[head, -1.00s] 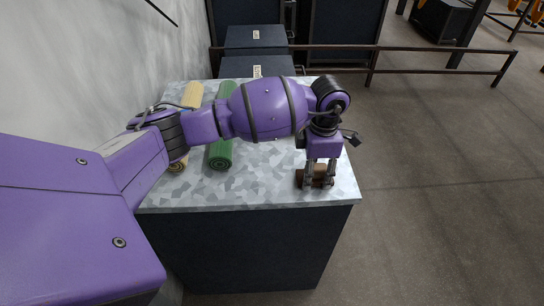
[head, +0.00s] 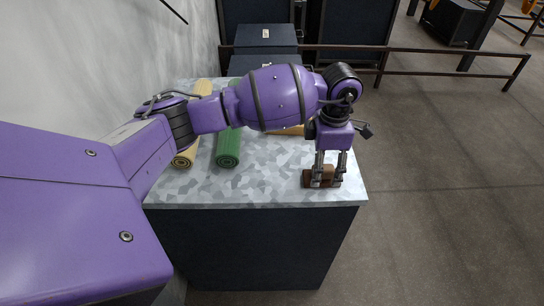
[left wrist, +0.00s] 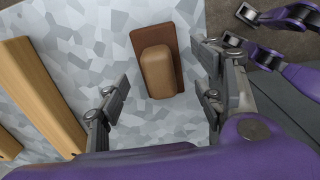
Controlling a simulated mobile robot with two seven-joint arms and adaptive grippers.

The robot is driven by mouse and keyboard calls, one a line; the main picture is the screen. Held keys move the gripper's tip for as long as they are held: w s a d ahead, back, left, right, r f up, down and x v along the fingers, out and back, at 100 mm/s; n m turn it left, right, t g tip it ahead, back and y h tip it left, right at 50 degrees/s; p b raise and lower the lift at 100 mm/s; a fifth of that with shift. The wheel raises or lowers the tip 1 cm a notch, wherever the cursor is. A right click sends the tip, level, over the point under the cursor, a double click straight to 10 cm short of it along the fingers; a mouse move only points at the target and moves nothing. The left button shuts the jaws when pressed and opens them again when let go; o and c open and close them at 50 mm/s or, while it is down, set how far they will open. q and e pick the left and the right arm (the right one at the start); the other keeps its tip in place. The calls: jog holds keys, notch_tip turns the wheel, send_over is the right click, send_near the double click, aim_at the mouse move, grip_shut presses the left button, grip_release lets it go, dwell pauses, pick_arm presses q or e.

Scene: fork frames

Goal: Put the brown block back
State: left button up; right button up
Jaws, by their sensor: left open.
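The brown block (left wrist: 158,72) lies on a thin, darker brown base (left wrist: 144,42) on the grey patterned tabletop. In the head view the block (head: 322,174) is near the table's front right corner, partly hidden by my fingers. My left gripper (head: 328,186) points down there. In the left wrist view my left gripper (left wrist: 165,95) is open, one finger to each side of the block, with a clear gap at the left. The jaws hold nothing.
A green roll (head: 228,158) and a tan roll (head: 184,158) lie on the table's left part, partly under my arm. A long tan piece (left wrist: 38,90) lies left of the block. Dark boxes (head: 265,37) and a rail (head: 440,50) stand behind. Open floor lies right.

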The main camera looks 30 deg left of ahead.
aim_at(324, 167)
pick_arm(q)
notch_tip(324, 167, up, 10)
jog(key=s+d+f+n+g+h, duration=0.1)
jog(key=s+d+f+h, duration=0.25)
jog(key=d, duration=0.25)
jog(key=s+d+f+g+h, duration=0.2)
jog(key=s+d+f+h, duration=0.1)
jog(key=s+d, duration=0.25)
jog(key=s+d+f+n+g+h, duration=0.1)
jog(key=s+d+f+h, duration=0.25)
jog(key=d, duration=0.35)
jog(key=s+d+r+n+t+h, duration=0.3)
jog(key=d+r+n+t+h, duration=0.25)
jog(key=n+h, duration=0.4)
jog(key=a+f+n+t+y, duration=1.45)
jog(key=a+n, duration=0.35)
jog(key=n, duration=0.7)
jog(key=s+a+f+n+g+y, duration=0.2)
jog(key=s+a+f+n+g, duration=0.2)
jog(key=s+f, duration=0.4)
jog(key=s+a+f+n+g+y, duration=0.3)
jog(key=s+a+f+n, duration=0.3)
jog(key=s, duration=0.7)
notch_tip(324, 167, down, 2)
jog(key=shift+s+f+g, duration=0.15)
jog(key=shift+s+g, duration=0.25)
